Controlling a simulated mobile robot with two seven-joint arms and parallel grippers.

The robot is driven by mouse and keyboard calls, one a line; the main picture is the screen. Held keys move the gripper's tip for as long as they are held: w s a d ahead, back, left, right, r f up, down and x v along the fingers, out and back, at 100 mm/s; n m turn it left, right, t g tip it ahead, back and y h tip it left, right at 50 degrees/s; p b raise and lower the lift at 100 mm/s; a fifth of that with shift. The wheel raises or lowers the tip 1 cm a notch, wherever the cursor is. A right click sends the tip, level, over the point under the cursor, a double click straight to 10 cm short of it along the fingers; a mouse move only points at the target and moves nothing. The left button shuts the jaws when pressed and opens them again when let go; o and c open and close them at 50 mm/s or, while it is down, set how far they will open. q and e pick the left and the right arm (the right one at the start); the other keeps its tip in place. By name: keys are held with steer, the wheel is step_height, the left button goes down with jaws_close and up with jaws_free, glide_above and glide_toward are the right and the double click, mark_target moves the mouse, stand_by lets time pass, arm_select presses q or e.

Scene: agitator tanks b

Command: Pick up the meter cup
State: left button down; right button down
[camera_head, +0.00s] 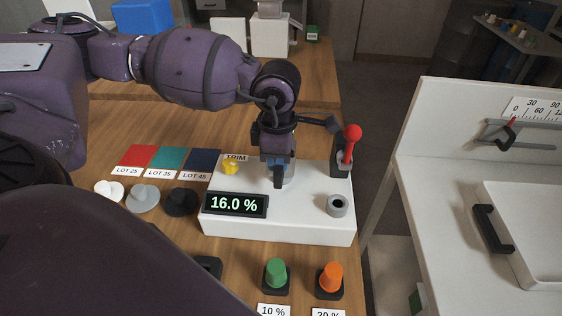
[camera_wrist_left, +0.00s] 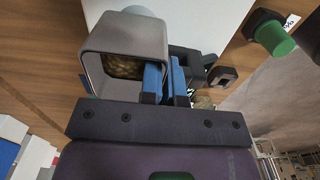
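The meter cup (camera_wrist_left: 118,38) is grey with rounded corners and has brown grain inside. In the head view, a small grey part of the cup (camera_head: 289,175) shows behind my left gripper (camera_head: 278,178), over the white meter. The left wrist view shows the blue fingers of the left gripper (camera_wrist_left: 165,82) close together, one inside the cup and one outside, with the cup's wall between them. Whether the cup's base touches the meter is hidden. The white meter (camera_head: 305,226) reads 16.0 % on its display (camera_head: 236,204). My right gripper is not in view.
A red-knobbed lever (camera_head: 351,140) stands close right of the gripper. A grey ring (camera_head: 337,205) and a yellow knob (camera_head: 230,167) are on the meter. A white bench (camera_head: 440,195) lies right, across a gap.

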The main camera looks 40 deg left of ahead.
arm_select(q)
steer(key=shift+r, duration=0.2)
step_height(320, 180, up, 20)
steer(key=p, duration=0.1)
steer(key=shift+f+p, duration=0.25)
steer(key=shift+p, duration=0.05)
stand_by(1.5)
steer(key=shift+r, duration=0.1)
stand_by(3.8)
